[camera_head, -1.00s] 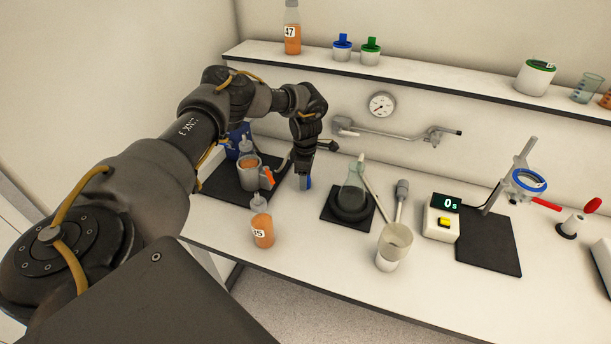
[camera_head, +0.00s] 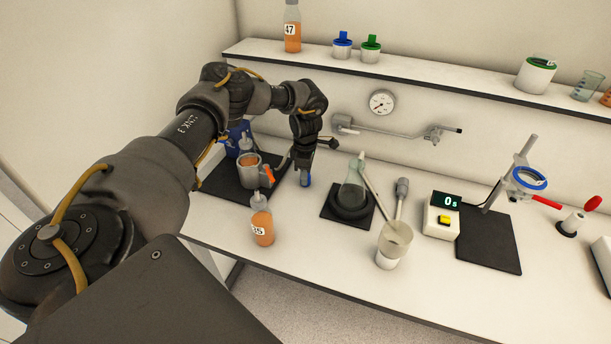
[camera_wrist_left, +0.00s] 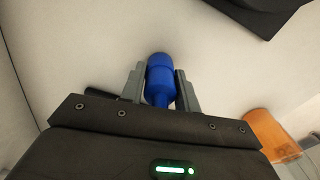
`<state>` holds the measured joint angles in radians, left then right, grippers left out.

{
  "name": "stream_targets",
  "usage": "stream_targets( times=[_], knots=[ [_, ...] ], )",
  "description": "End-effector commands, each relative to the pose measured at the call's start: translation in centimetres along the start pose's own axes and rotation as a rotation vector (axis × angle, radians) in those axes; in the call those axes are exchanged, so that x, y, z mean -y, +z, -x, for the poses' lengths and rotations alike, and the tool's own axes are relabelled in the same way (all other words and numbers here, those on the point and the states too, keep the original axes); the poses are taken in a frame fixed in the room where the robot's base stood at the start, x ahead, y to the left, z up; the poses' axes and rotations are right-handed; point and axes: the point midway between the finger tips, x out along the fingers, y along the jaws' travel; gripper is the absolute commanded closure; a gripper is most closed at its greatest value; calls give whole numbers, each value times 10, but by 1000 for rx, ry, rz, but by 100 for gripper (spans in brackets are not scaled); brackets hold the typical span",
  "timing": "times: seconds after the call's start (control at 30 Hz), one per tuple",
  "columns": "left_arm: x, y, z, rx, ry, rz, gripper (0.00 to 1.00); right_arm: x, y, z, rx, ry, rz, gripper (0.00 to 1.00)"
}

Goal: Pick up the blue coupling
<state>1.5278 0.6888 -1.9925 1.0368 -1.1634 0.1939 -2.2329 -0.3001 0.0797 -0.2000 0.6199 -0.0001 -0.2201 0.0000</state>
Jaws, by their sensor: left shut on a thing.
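The blue coupling (camera_wrist_left: 160,78) is a small rounded blue cylinder with a narrower neck. In the left wrist view it sits between the two fingers of my left gripper (camera_wrist_left: 160,90), which is shut on it. I cannot tell whether the coupling touches the bench. My right gripper is in neither view.
A bottle of orange juice (camera_head: 262,226) stands at the bench front, left of the gripper. A flask (camera_head: 353,178) is to the right, with a beaker (camera_head: 394,240) and timer (camera_head: 441,217) beyond.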

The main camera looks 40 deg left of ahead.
Motion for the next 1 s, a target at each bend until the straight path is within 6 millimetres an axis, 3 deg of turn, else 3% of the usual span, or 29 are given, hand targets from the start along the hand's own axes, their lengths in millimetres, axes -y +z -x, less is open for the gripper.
stream_targets(
  times=[0.2,0.5,0.8,1.0],
  knots=[
    [1,1,27,5,4,-2,92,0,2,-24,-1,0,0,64],
    [58,-2,89,3,5,-8,92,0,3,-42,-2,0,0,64],
    [113,-4,114,2,4,-5,92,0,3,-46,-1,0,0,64],
    [133,-5,123,2,3,-2,92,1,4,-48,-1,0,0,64]
  ],
)
